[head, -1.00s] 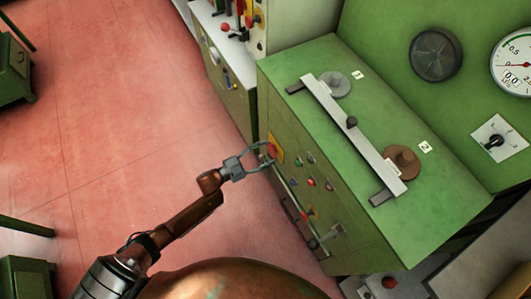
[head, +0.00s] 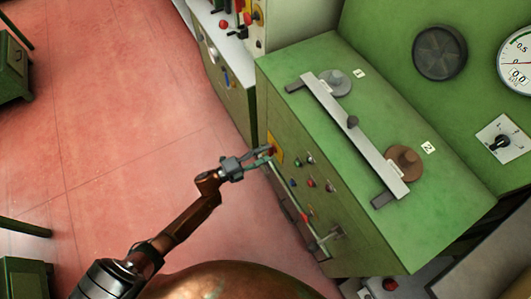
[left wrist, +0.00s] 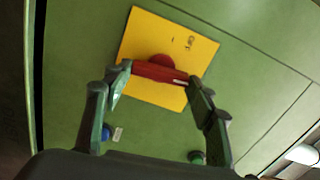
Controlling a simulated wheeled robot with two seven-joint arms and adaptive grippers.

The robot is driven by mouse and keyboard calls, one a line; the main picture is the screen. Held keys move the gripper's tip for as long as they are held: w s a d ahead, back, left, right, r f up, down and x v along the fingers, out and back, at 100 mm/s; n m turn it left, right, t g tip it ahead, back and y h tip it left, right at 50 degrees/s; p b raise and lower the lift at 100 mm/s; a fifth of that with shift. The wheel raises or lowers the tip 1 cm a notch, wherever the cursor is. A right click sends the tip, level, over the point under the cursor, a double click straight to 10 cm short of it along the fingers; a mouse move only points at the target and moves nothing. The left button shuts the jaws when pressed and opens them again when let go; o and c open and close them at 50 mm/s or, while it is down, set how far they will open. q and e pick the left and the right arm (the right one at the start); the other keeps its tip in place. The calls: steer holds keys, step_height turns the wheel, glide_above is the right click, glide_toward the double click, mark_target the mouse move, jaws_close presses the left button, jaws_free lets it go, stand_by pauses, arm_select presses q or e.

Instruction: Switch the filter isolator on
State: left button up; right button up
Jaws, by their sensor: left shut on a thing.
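The isolator is a red rotary handle (left wrist: 160,72) on a yellow plate (left wrist: 146,42), fixed to the front face of the green cabinet. In the head view the yellow plate (head: 277,146) is partly hidden behind my gripper. My left gripper (head: 270,151) is shut on the red handle. In the left wrist view its two fingers (left wrist: 161,77) press on the two ends of the handle, which lies nearly level, tilted slightly down to the right. My right gripper is not in view.
Below the plate are several small coloured buttons, including a blue one (left wrist: 107,132) and a green one (left wrist: 197,157). A long metal bar (head: 352,130) lies across the cabinet top.

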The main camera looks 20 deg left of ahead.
arm_select(q)
steer(key=shift+f+m, duration=0.1)
steer(key=shift+m, duration=0.7)
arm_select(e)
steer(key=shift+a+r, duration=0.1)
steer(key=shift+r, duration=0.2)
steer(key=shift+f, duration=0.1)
arm_select(q)
steer(key=o, duration=0.9)
steer(key=shift+o, duration=1.3)
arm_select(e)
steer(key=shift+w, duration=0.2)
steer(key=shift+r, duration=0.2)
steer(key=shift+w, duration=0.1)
arm_select(q)
steer(key=v, duration=1.2)
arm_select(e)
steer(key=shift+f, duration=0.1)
